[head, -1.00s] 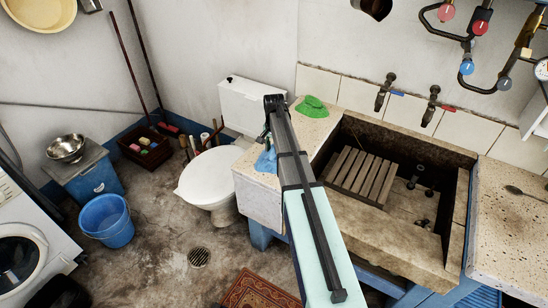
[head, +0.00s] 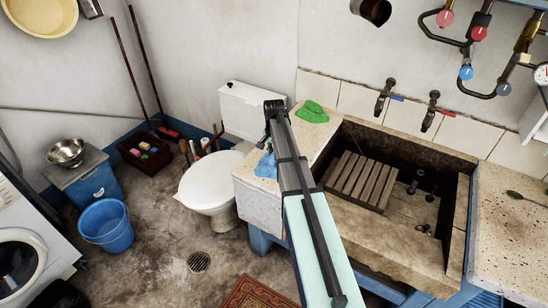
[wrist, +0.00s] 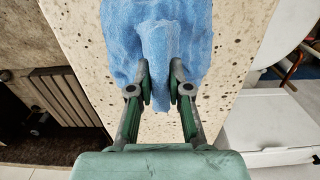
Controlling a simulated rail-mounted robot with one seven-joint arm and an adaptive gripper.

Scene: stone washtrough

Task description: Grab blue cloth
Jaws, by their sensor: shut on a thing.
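The blue cloth (head: 265,165) lies crumpled on the speckled stone ledge left of the trough basin, partly hidden behind my arm in the head view. In the wrist view the blue cloth (wrist: 158,25) fills the top middle, with a fold hanging down between my fingers. My gripper (wrist: 160,82) is shut on that fold, one finger on each side. The cloth still appears to rest on the ledge. In the head view my arm hides most of the gripper.
A green cloth (head: 312,111) lies at the back of the ledge. The stone basin (head: 395,240) with a wooden slatted rack (head: 358,180) is to the right, under two wall taps (head: 430,110). A white toilet (head: 210,185) stands to the left.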

